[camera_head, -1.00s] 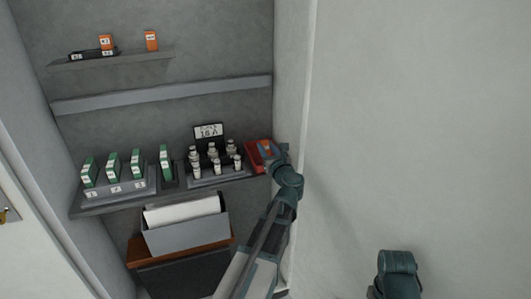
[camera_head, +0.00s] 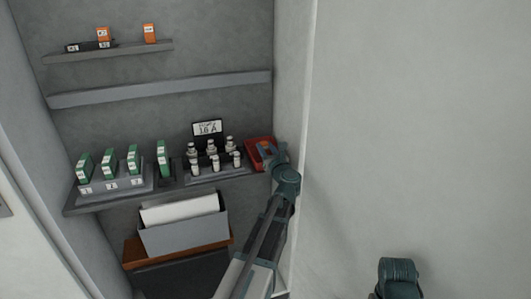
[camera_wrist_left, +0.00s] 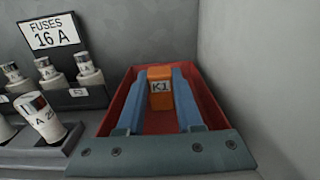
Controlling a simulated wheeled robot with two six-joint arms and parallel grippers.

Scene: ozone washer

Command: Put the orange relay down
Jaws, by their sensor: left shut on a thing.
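The orange relay, labelled K1, (camera_wrist_left: 160,100) is between the two blue fingers of my left gripper (camera_wrist_left: 162,74) in the left wrist view. The gripper is shut on it. Relay and fingertips are inside the outline of a red bin (camera_wrist_left: 113,111); whether the relay touches the bin's floor I cannot tell. My right gripper is not visible; only a dark part of my right arm shows at the bottom.
A fuse holder with several fuses (camera_head: 214,160) and a "16 A" sign (camera_head: 207,128) stands just left of the bin. Green modules (camera_head: 109,161) stand further left. The cabinet's side wall (camera_wrist_left: 255,70) is close on the right. Two more orange relays (camera_head: 150,34) are on the upper shelf.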

